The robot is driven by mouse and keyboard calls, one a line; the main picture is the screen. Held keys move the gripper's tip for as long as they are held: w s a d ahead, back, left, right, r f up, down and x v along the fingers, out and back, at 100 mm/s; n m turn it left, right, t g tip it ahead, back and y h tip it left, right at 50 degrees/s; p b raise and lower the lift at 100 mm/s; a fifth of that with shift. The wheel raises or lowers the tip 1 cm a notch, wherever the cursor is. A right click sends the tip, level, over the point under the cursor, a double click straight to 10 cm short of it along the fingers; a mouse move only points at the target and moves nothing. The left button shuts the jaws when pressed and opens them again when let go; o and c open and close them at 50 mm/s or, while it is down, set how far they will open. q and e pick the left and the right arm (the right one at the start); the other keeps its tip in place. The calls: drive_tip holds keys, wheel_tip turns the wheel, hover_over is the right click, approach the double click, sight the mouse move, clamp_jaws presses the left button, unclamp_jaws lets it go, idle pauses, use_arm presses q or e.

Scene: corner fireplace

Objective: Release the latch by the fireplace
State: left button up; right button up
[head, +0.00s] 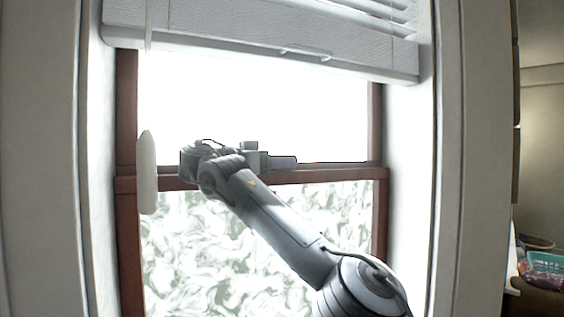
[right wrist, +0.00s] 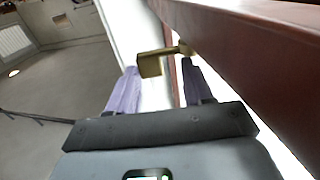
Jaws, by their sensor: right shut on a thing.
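The latch (right wrist: 151,66) is a small brass-coloured piece on the dark red-brown window rail, seen in the right wrist view between my purple fingertips. My right gripper (head: 288,161) lies along the middle rail of the window (head: 340,174) in the head view, pointing right. It also shows in the right wrist view (right wrist: 159,66), shut on the latch. In the head view the latch is not distinguishable. My left gripper is in neither view.
A white blind (head: 270,40) hangs across the top of the window. A white hanging cord weight (head: 147,175) is left of my gripper. Pale side walls frame the recess. A teal basket (head: 543,262) stands far right.

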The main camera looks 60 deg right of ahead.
drive_tip(key=shift+w+a+r+g, duration=0.15)
drive_tip(key=shift+w+g, duration=0.05)
drive_tip(key=shift+g, duration=0.1)
drive_tip(key=shift+m, duration=0.3)
drive_tip(key=o, duration=1.1)
drive_tip(key=shift+c, duration=0.2)
drive_tip(key=p+v, duration=0.2)
drive_tip(key=v, duration=0.5)
drive_tip(key=shift+a+p, duration=0.2)
drive_tip(key=shift+p, duration=0.15)
drive_tip(key=shift+w+r, duration=0.1)
drive_tip(key=shift+r, duration=0.05)
